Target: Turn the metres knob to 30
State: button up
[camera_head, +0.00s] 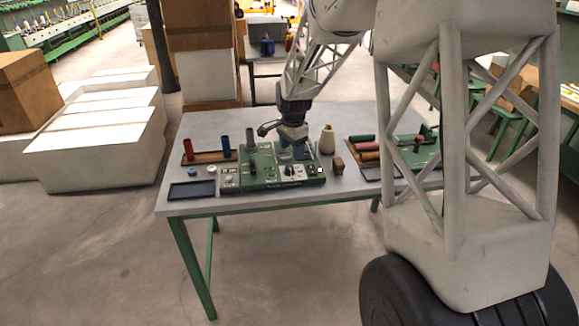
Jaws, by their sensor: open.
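A green machine (258,180) with knobs and switches on its panel stands near the front of the grey table. A small dark knob (288,171) sits on a pale dial at the right of the panel. Another pale round part (229,180) is at the panel's left. The labels are too small to read, so I cannot tell which is the metres knob or where it points. My gripper (284,140) is open and empty, above the back of the machine and apart from the panel knobs.
A rack with red and blue spools (207,156) stands left of the machine, with a dark tray (192,190) in front. A cream cone (327,139) and a brown block (338,165) stand to the right. Another spool tray (372,172) lies further right. The table's (183,120) back left is bare.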

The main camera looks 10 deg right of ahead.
aim_at(290, 167)
jog(key=shift+w+a+f, duration=0.1)
jog(key=shift+w+f, duration=0.45)
jog(key=shift+w, duration=0.05)
jog(key=shift+f, duration=0.1)
jog(key=shift+w+f, duration=0.1)
jog(key=shift+f, duration=3.7)
jog(key=c, duration=0.9)
